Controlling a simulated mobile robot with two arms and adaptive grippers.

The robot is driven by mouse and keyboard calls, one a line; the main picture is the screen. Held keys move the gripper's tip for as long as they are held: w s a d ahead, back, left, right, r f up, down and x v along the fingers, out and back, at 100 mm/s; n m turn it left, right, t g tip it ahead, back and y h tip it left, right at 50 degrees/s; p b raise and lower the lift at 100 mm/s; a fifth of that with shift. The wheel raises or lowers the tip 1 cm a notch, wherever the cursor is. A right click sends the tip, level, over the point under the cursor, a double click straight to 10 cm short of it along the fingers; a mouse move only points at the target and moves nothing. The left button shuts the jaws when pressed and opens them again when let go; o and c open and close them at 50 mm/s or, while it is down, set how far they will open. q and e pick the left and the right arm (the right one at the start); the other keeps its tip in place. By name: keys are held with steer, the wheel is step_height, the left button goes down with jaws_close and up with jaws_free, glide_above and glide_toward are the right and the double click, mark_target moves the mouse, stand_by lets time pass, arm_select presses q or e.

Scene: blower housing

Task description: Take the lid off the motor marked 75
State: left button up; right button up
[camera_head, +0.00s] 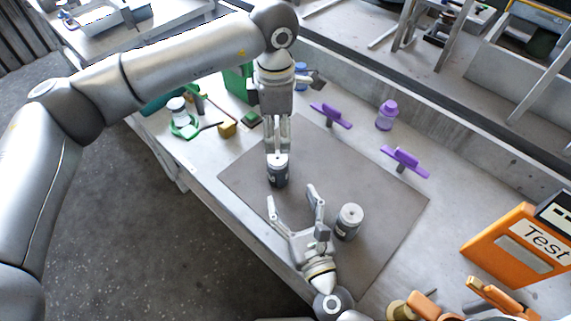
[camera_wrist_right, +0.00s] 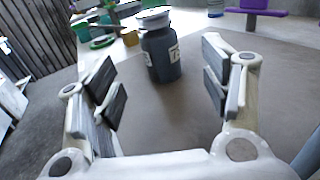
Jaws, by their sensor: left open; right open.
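A dark motor (camera_head: 278,178) with a pale lid (camera_head: 279,159) stands upright on the grey mat. In the right wrist view the same motor (camera_wrist_right: 163,55) shows a white label whose marking I cannot read fully, with its lid (camera_wrist_right: 153,17) on top. My left gripper (camera_head: 278,148) points down right over this lid, its fingers open and close to it; contact is unclear. A second motor (camera_head: 345,231) with a pale lid (camera_head: 350,213) stands to the right, its marking unreadable. My right gripper (camera_head: 291,193) is open and empty, its fingers facing the first motor; it also shows in the right wrist view (camera_wrist_right: 160,85).
The grey mat (camera_head: 245,185) is mostly clear. Purple holders (camera_head: 405,158) and a purple bottle (camera_head: 386,116) stand behind it. A yellow block (camera_head: 227,129) and green parts (camera_head: 185,130) lie at left. An orange "Test" box (camera_head: 510,245) stands at right.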

mark_target(281, 159)
arm_select(q)
steer(key=shift+s, duration=0.1)
arm_select(e)
steer(key=x, duration=1)
steer(key=shift+w+a+r, duration=0.1)
steer(key=shift+w+a, duration=0.05)
steer(key=shift+w, duration=0.05)
steer(key=shift+c, duration=0.4)
steer(key=c, duration=1.4)
arm_select(q)
steer(key=shift+o, duration=0.4)
steer(key=shift+r+m, duration=0.3)
steer(key=shift+r, duration=0.15)
arm_select(e)
steer(key=shift+c, duration=0.3)
arm_select(q)
steer(key=f+m, duration=0.1)
steer(key=f, duration=0.2)
steer(key=f+m, duration=0.1)
steer(key=f, duration=0.1)
steer(key=f+m, duration=0.1)
steer(key=f, duration=0.2)
steer(key=shift+s+d+f, duration=0.2)
steer(key=shift+d+f, duration=0.15)
steer(key=shift+d, duration=0.05)
steer(key=shift+c, duration=0.2)
